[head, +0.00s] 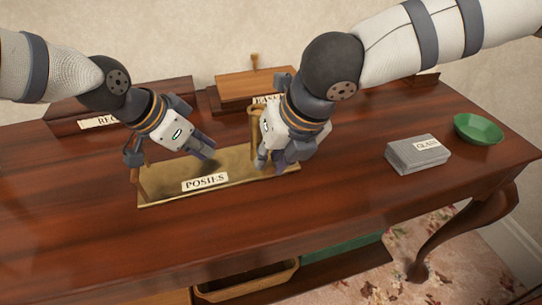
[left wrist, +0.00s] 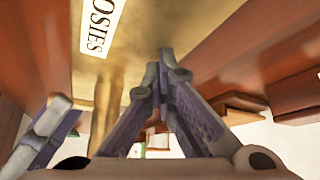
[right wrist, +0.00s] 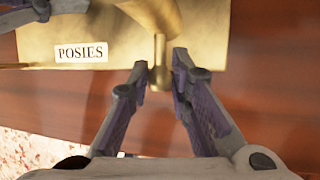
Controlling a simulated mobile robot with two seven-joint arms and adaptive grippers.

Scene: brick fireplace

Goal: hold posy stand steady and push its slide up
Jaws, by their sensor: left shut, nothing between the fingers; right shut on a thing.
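The posy stand has a flat brass base (head: 235,183) labelled POSIES and an upright brass tube (head: 255,125) near its right end. In the right wrist view a slim brass stem (right wrist: 160,75) with a rounded end juts from the tube. My right gripper (head: 268,163) is shut on that stem, a fingertip on either side of it. I cannot tell whether the stem is the slide. My left gripper (head: 208,160) is shut and empty, low over the base, left of the tube. In the left wrist view its tips (left wrist: 160,62) meet; the tube (left wrist: 106,105) shows to their left.
Behind the stand are a wooden block (head: 160,93) with a partly hidden label and a wooden block with a peg (head: 250,88). At right are a grey stack (head: 415,155) labelled GLASS and a green bowl (head: 478,129). The table front (head: 300,215) is clear.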

